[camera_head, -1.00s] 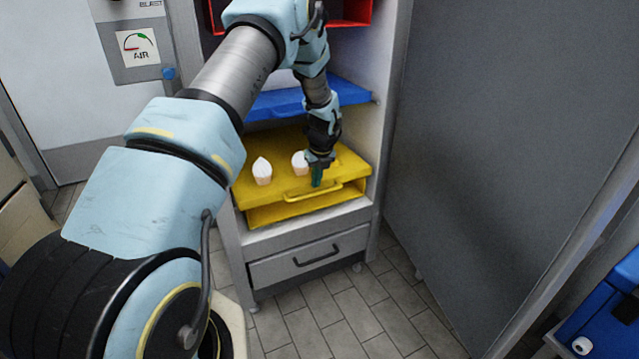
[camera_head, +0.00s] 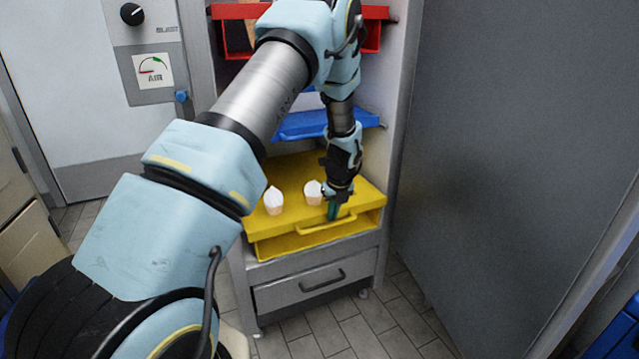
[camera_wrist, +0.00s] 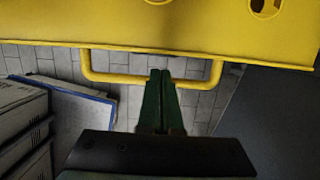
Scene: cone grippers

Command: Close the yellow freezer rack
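The yellow freezer rack (camera_head: 290,175) stands pulled out of the lower part of the cabinet. It has a flat perforated top and a bar handle (camera_head: 326,225) on its front. Two pale cones (camera_head: 274,202) (camera_head: 313,193) stand in it. My gripper (camera_head: 333,212) points down at the rack's front edge, by the handle. In the wrist view its green fingers (camera_wrist: 160,75) are together and cover the middle of the yellow handle (camera_wrist: 115,81). Nothing shows between them. Whether they touch the handle I cannot tell.
A blue rack (camera_head: 300,124) sits above the yellow one and a red rack (camera_head: 371,35) higher up. A grey drawer (camera_head: 312,288) is below. The large open grey door (camera_head: 500,150) stands at the right. Tiled floor (camera_head: 345,335) is clear in front.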

